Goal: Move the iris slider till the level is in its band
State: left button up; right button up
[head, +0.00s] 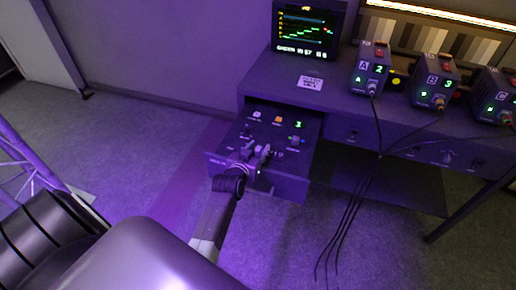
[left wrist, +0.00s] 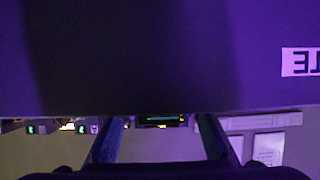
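An open drawer with a dark control panel (head: 262,128) holds small knobs, lit buttons and a green digit. The iris slider cannot be told apart from the other controls at this size. My right gripper is not in view.
Boxes A (head: 371,72), B (head: 436,82) and C (head: 494,96) stand on the desk right of the monitor. Black cables (head: 352,215) hang down in front of the desk. A lit grey-step chart (head: 440,40) is behind. The floor left of the drawer is clear.

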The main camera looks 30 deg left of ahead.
pick_arm(q)
jog(key=shift+s, duration=0.1)
jog(key=v, duration=1.2)
jog(key=shift+d, duration=0.1)
jog(key=w, duration=0.3)
jog(key=shift+d+f+b, duration=0.4)
jog(key=shift+w+a+f, duration=0.2)
jog(key=shift+w+f, duration=0.05)
jog(key=shift+w, duration=0.1)
jog(key=shift+w+a+f+b, duration=0.2)
jog(key=shift+a+f+b, duration=0.1)
jog(key=shift+a, duration=0.35)
jog(key=shift+x, duration=3.8)
